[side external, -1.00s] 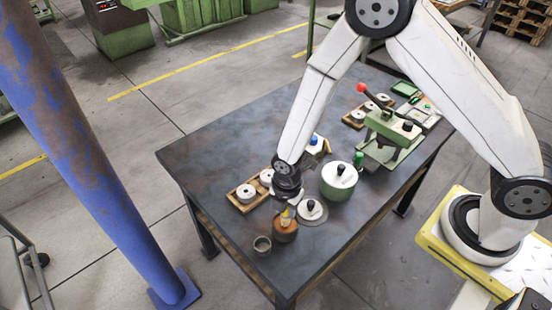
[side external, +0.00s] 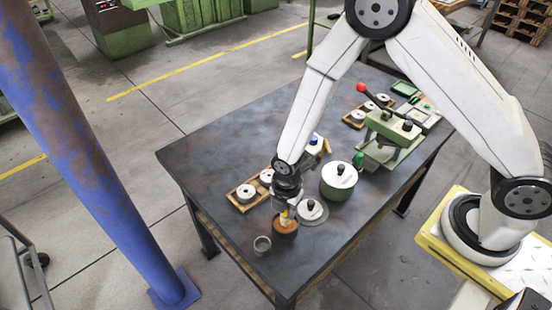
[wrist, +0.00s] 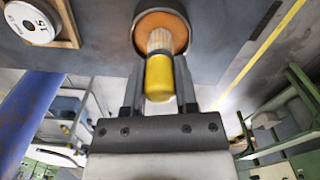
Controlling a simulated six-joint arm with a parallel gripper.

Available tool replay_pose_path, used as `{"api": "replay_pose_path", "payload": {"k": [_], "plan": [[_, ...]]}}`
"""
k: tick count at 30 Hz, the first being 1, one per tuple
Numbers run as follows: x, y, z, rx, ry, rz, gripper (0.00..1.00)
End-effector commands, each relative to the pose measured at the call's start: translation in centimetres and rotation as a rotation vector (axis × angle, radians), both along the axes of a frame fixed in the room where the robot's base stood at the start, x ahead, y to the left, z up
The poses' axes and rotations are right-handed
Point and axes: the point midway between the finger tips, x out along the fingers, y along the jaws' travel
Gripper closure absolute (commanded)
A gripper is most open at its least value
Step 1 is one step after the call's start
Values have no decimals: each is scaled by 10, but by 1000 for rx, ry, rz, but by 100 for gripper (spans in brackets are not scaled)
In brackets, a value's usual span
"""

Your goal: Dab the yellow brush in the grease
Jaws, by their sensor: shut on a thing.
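The yellow brush (wrist: 159,78) is between my gripper's fingers (wrist: 159,85), with its pale bristles pointing away from the wrist. My gripper (side external: 286,203) is shut on it, low over the near part of the table. The round pot of orange-brown grease (side external: 286,230) is right below the brush in the side view. In the wrist view the bristles overlap the orange grease (wrist: 177,26) inside the pot's rim. I cannot tell how deep the tips are, or whether they touch the grease. The brush (side external: 284,215) is partly hidden by my gripper in the side view.
A small grey cup (side external: 262,246) stands left of the pot. A round lid (side external: 311,212) lies close on the right, with a green-sided lidded pot (side external: 338,182) behind it. A wooden tray with white discs (side external: 246,194) is behind left. A green lever press (side external: 388,140) stands farther back.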

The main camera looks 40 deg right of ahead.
Motion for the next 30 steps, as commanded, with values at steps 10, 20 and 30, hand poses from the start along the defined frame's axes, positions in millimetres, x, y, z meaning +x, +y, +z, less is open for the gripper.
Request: {"api": "replay_pose_path", "payload": {"k": [10,20,30], "plan": [[-1,0,1,-1,2,0,100],[-1,0,20,0,1,0,100],[0,0,39,0,-1,0,100]]}}
